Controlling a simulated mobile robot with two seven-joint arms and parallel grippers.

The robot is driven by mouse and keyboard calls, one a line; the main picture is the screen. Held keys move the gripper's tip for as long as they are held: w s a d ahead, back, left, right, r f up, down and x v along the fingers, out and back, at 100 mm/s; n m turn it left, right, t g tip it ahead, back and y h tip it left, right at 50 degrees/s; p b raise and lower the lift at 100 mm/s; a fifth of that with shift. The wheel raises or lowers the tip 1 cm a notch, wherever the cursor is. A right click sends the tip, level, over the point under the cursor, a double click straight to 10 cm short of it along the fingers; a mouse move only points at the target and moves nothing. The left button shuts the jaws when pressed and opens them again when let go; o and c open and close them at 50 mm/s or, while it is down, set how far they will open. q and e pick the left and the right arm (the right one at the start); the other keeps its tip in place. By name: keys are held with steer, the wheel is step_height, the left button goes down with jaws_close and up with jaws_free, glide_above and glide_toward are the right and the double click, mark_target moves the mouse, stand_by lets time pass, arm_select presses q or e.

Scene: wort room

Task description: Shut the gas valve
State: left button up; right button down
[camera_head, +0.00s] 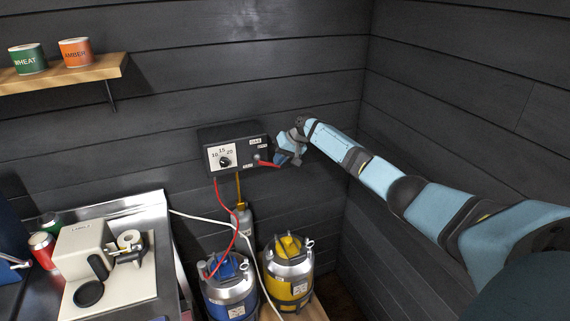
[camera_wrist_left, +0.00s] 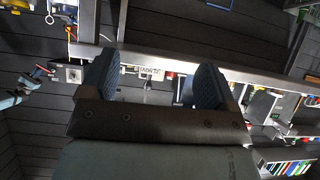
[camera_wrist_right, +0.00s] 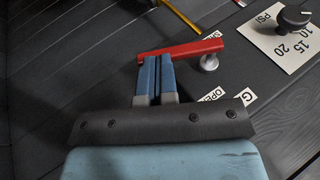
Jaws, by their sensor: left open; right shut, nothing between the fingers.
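The gas valve is a red lever (camera_head: 268,163) on the front of a black box (camera_head: 232,134) on the back wall. In the head view it points right from its pivot. My right gripper (camera_head: 280,158) is at the lever's free end. In the right wrist view the red lever (camera_wrist_right: 190,48) runs across the tips of my shut right gripper (camera_wrist_right: 156,60). The fingers hold nothing; whether they touch the lever I cannot tell. A label reading "OPE..." is partly hidden by the gripper. My left gripper (camera_wrist_left: 154,80) is open and empty, and outside the head view.
A pressure dial (camera_head: 225,161) sits on the box. A wooden shelf (camera_head: 110,68) holds two cans. The wall right of the box is bare.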

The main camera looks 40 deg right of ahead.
steer(key=f+y+b, duration=0.1)
steer(key=f+t+y+b, duration=0.1)
steer(key=b, duration=0.1)
steer(key=f+y+b, duration=0.1)
steer(key=y, duration=0.1)
steer(key=shift+w+a+f+m+t+b, duration=0.2)
steer(key=shift+w+f+m+t+b, duration=0.1)
steer(key=shift+f+m+b, duration=0.1)
arm_select(q)
step_height(320, 180, down, 13)
steer(key=w+d+b, duration=0.1)
steer(key=b, duration=0.9)
steer(key=shift+w+n, duration=0.25)
steer(key=shift+n, duration=0.15)
arm_select(e)
steer(key=a+t+y, duration=0.1)
steer(key=y, duration=0.1)
steer(key=a+f+m+t+y, duration=0.1)
steer(key=y, duration=0.1)
steer(key=f+t+y, duration=0.1)
steer(key=y, duration=0.1)
steer(key=shift+w+a+f+m+t+y, duration=0.25)
steer(key=shift+w+a+m+t+y, duration=0.05)
steer(key=shift+w+a+m+y, duration=0.1)
arm_select(q)
steer(key=shift+r, duration=0.3)
steer(key=shift+a+f, duration=0.1)
